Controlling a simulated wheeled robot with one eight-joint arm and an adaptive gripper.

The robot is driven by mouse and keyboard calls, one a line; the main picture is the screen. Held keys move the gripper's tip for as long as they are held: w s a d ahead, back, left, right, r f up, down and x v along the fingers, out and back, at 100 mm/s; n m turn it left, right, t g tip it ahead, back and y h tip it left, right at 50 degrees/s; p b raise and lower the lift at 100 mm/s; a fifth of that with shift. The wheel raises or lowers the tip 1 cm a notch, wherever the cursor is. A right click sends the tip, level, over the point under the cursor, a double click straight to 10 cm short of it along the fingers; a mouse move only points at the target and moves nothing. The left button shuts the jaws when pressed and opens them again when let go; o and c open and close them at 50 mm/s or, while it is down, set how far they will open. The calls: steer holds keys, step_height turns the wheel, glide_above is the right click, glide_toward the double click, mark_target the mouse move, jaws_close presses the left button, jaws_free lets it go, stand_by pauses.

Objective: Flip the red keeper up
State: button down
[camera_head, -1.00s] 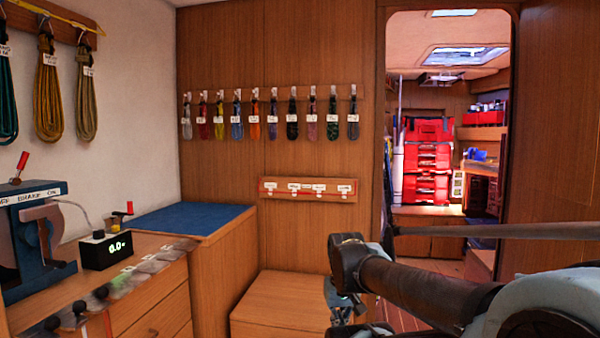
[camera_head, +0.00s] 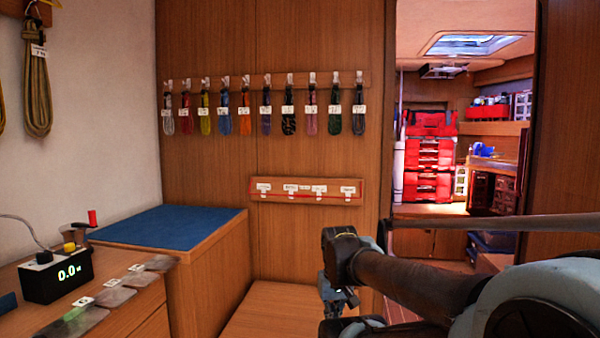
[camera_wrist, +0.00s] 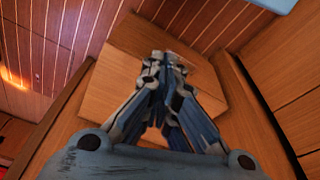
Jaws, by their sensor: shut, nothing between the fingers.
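A thin red line, seemingly the red keeper (camera_head: 305,197), runs along the lower wooden rail (camera_head: 356,184) on the back wall, just under its white labels. It is too thin to tell its exact pose. My gripper (camera_head: 338,303) is in the lower middle of the head view, pointing down, below and to the right of the rail in the picture and apart from it. In the wrist view my gripper (camera_wrist: 165,58) has its fingertips together, with nothing held, above a wooden surface. The keeper does not show in the wrist view.
An upper rail (camera_head: 268,80) holds several coloured coils on hooks. A low wooden box (camera_head: 270,318) lies below the rail. A doorway opens right.

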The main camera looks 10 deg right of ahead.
steer(key=w+d+r+n+t+h, duration=0.2)
steer(key=w+r+n+t+h, duration=0.15)
steer(key=w+r+n, duration=1.4)
steer(key=w+a+r+n+t, duration=0.3)
steer(key=w+r+n, duration=0.4)
steer(key=w+r, duration=0.45)
steer(key=w+a+r+n+t, duration=0.35)
steer(key=w+r+n, duration=0.5)
steer(key=w, duration=0.65)
steer(key=r+x, duration=0.1)
steer(key=x, duration=1.1)
steer(key=shift+w+d+r+m+g, duration=0.15)
steer(key=shift+w+r+m+g, duration=0.2)
steer(key=shift+w, duration=0.3)
steer(key=shift+s, duration=0.1)
